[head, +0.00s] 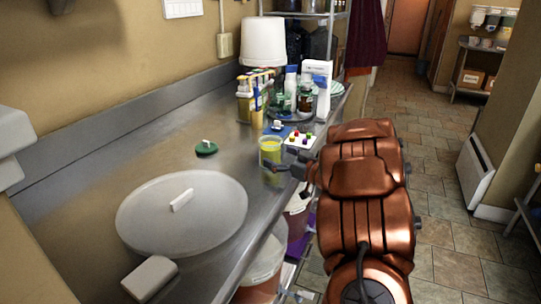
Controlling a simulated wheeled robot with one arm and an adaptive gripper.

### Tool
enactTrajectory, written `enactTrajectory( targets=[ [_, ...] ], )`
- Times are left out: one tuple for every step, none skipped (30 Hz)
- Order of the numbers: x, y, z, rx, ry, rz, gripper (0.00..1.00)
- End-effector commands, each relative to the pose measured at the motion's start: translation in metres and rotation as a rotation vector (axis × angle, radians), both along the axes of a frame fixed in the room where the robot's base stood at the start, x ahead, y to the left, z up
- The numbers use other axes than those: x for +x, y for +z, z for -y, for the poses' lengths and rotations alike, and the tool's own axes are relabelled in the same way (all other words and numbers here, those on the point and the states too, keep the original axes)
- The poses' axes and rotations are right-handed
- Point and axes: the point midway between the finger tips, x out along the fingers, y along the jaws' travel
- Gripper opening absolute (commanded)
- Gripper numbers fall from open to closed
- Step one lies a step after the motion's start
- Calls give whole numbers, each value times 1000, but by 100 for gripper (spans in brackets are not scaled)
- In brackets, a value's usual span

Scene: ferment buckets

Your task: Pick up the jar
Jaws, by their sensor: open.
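A short, clear, yellow-tinted jar or cup (269,149) stands upright on the steel counter, near its front edge. Small dark-capped jars (305,100) stand further back among bottles; I cannot tell which of these is the task's jar. My gripper (286,166) is open, low over the counter edge, just right of and in front of the yellow-tinted one. A dark finger reaches left across its lower part in the picture. I cannot tell whether they touch. My copper-coloured arm hides the floor and part of the counter edge behind it.
A large round lid (155,215) with a white handle and a small green lid (206,148) lie on the counter (90,190). A white card with coloured dots (299,140) is just behind my gripper. Buckets (262,270) stand below the counter edge.

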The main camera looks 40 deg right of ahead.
Motion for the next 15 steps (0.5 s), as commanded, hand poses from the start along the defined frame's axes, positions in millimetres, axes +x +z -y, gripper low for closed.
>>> enactTrajectory(
  targets=[
    [4,0,-1,1,1,0,100],
    [5,0,-2,1,1,-1,100],
    [6,0,-2,1,0,-2,100],
    [7,0,-2,1,-1,-2,100],
    [7,0,-2,0,-1,-2,100],
    [7,-1,-2,1,-1,-2,100],
    [7,-1,-2,1,-1,-2,100],
    [7,-1,-2,0,-1,-2,100],
    [7,0,-2,0,-1,-2,100],
    [7,0,-2,0,-1,-2,100],
    [7,0,-2,0,-1,-2,99],
    [7,0,-2,0,-1,-2,95],
    [7,0,-2,0,-1,-2,92],
    [7,0,-2,0,-1,-2,89],
    [7,0,-2,0,-1,-2,84]
  ],
)
